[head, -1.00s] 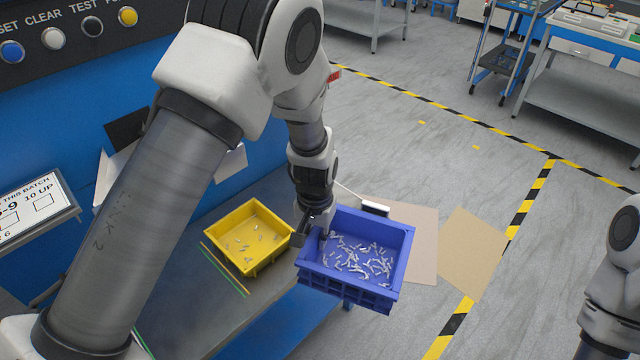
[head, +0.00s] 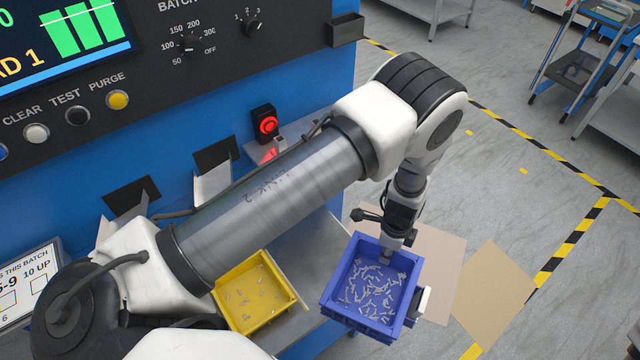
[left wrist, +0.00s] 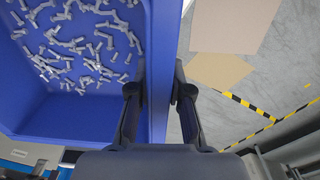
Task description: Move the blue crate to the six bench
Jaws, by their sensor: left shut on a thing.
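The blue crate (head: 346,311) holds many small grey metal parts. It is at the lower middle right of the head view, past the end of the grey bench and over the floor side. My left gripper (head: 391,252) is shut on the crate's far wall. In the left wrist view the two fingers (left wrist: 160,95) stand on either side of the blue wall, and the crate's inside (left wrist: 75,105) shows to the left. My right gripper is not in view. No bench marked six can be made out.
A yellow crate (head: 289,297) with a few parts stands on the grey bench (head: 318,250). Cardboard sheets (head: 497,290) lie on the floor by black and yellow tape. The blue machine (head: 300,75) rises behind. A blue cart (head: 590,50) stands far right.

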